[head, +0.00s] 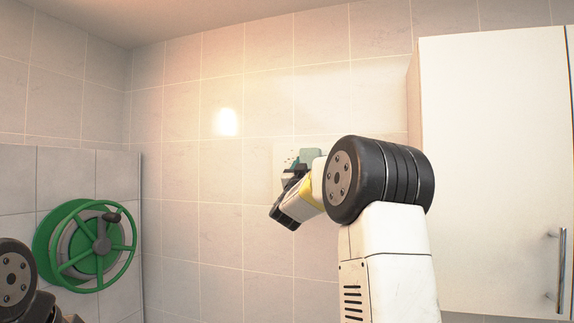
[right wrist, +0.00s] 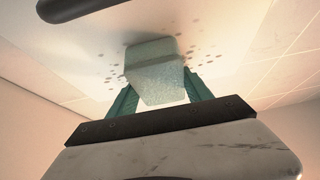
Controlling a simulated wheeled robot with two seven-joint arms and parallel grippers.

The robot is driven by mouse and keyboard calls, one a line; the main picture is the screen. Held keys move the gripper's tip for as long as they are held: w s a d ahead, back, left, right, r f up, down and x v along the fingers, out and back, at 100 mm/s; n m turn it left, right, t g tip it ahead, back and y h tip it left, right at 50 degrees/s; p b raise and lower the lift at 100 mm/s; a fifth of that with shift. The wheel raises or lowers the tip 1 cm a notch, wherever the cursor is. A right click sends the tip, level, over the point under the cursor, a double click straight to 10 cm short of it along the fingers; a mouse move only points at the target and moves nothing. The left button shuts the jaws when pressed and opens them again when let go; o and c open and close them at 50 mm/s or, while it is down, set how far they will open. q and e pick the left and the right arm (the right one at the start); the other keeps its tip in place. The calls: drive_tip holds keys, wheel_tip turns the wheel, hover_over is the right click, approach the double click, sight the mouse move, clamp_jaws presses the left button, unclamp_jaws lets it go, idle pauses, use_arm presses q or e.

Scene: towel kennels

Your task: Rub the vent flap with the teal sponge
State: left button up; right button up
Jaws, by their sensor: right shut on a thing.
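The teal sponge (right wrist: 155,75) is a pale teal block held between the teal fingers of my right gripper (right wrist: 160,88) in the right wrist view. Its far end is against or very close to the pale vent flap (right wrist: 95,75), which has dark specks around the sponge. In the head view the sponge (head: 308,156) shows as a small teal patch at the wall, with the flap (head: 281,152) partly showing beside it and greenish specks on it. My right arm hides most of the flap and the right gripper (head: 297,172) there. My left gripper is not in view.
A green hose reel (head: 92,246) hangs on the wall at the left. A white cabinet (head: 490,150) with bar handles stands close to the right of my right arm. The tiled wall (head: 215,190) between them is clear. A dark rounded bar (right wrist: 75,8) crosses the top left of the right wrist view.

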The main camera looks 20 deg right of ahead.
sight(284, 158)
drive_tip(key=shift+s+d, duration=2.85)
drive_tip(key=shift+d, duration=1.5)
drive_tip(key=shift+w+a, duration=1.2)
drive_tip(key=shift+a, duration=0.7)
drive_tip(key=shift+w+a, duration=1.25)
drive_tip(key=shift+a, duration=0.65)
drive_tip(key=shift+w+a, duration=1.2)
drive_tip(key=shift+a, duration=0.7)
drive_tip(key=shift+w+a, duration=1)
drive_tip(key=shift+a, duration=0.35)
drive_tip(key=shift+w+a, duration=1)
drive_tip(key=shift+a, duration=0.3)
drive_tip(key=shift+f, duration=0.1)
drive_tip(key=shift+s+a, duration=0.35)
drive_tip(key=shift+a, duration=0.1)
drive_tip(key=shift+s+a, duration=0.4)
drive_tip(key=shift+s, duration=0.3)
drive_tip(key=shift+s+a, duration=0.4)
drive_tip(key=shift+s, duration=0.35)
drive_tip(key=shift+s+a, duration=0.4)
drive_tip(key=shift+s, duration=0.3)
